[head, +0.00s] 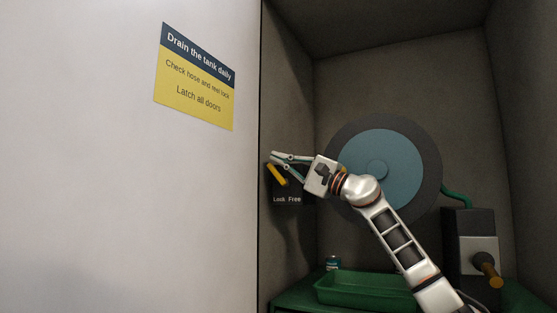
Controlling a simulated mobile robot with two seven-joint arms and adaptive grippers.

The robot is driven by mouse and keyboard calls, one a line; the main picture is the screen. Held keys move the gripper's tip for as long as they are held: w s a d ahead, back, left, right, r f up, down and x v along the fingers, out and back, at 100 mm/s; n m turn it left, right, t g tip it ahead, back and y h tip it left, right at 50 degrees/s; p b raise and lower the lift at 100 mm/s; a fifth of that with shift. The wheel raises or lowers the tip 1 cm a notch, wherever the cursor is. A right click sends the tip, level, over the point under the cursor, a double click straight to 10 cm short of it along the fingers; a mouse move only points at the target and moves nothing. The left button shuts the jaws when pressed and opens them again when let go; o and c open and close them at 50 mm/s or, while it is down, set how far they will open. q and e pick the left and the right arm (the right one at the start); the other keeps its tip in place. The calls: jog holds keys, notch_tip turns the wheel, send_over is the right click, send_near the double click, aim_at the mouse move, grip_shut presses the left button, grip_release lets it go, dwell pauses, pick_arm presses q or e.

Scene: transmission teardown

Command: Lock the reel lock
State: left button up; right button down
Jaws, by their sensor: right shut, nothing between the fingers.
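The reel lock is a dark plate (288,197) on the left inner wall of the compartment, lettered "Lock" on the left and "Free" on the right. Its yellow lever (276,174) slants, with its upper end to the left; I cannot tell for sure which setting it marks. My right gripper (275,157) is shut and empty, reaching left just above the lever. I cannot tell whether a finger touches the lever. The round hose reel (390,150), blue with a dark rim, is on the back wall, partly hidden by my right arm. My left gripper is out of view.
A green tray (340,289) lies on the compartment floor with a small can (333,263) behind it. A dark box with an orange-brown handle (488,268) and a green hose (457,195) are at right. A white panel with a sign (196,78) fills the left.

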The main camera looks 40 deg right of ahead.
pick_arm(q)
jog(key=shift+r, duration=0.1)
pick_arm(e)
jog(key=shift+r, duration=0.1)
jog(key=shift+s+d+r+p, duration=0.1)
jog(key=shift+s+r+p, duration=0.15)
jog(key=shift+p, duration=0.05)
pick_arm(q)
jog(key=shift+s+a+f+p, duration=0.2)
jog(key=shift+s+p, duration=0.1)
jog(key=shift+p, duration=0.15)
pick_arm(e)
jog(key=s+d+r, duration=0.4)
jog(key=s+r, duration=0.4)
jog(key=s, duration=0.1)
jog(key=shift+s+r, duration=0.15)
jog(key=shift+s, duration=0.05)
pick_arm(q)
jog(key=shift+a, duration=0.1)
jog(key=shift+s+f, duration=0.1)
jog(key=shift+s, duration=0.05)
